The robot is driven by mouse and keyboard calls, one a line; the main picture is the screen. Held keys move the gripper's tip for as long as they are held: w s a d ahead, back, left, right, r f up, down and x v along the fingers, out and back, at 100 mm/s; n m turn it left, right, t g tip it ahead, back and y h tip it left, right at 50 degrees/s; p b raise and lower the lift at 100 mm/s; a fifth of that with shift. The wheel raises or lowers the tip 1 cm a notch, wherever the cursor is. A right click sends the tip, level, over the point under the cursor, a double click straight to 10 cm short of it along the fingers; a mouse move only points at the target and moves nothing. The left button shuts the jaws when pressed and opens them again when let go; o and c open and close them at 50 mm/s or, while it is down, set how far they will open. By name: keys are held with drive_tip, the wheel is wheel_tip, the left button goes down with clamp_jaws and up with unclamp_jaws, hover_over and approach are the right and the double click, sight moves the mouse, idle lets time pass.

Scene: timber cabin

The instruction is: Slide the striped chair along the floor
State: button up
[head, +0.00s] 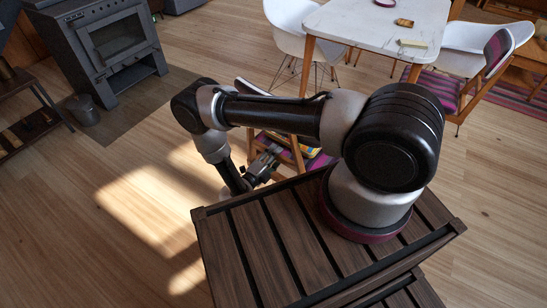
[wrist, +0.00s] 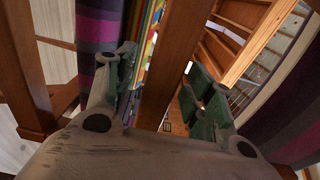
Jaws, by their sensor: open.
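A wooden chair with a purple, pink and dark striped seat (head: 319,161) stands just beyond my base, largely hidden behind my arm. My gripper (head: 265,164) is low beside this striped chair. In the wrist view, my gripper (wrist: 163,85) has its fingers apart, with a wooden bar of the chair (wrist: 165,70) running between them. I cannot tell whether either finger touches the bar. Striped fabric (wrist: 100,35) shows left of the fingers, and more shows at the right edge. A second chair with similar stripes (head: 497,52) stands at the right of the table.
A white-topped table (head: 365,25) with small items stands beyond the chair, with white shell chairs (head: 292,22) around it. A dark stove (head: 112,45) and a bucket (head: 83,109) are at upper left. The wooden floor at left (head: 110,230) is clear.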

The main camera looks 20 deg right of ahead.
drive_tip(key=shift+w+d, duration=0.15)
drive_tip(key=shift+d, duration=0.2)
clamp_jaws()
drive_tip(key=shift+f, duration=0.1)
idle(0.5)
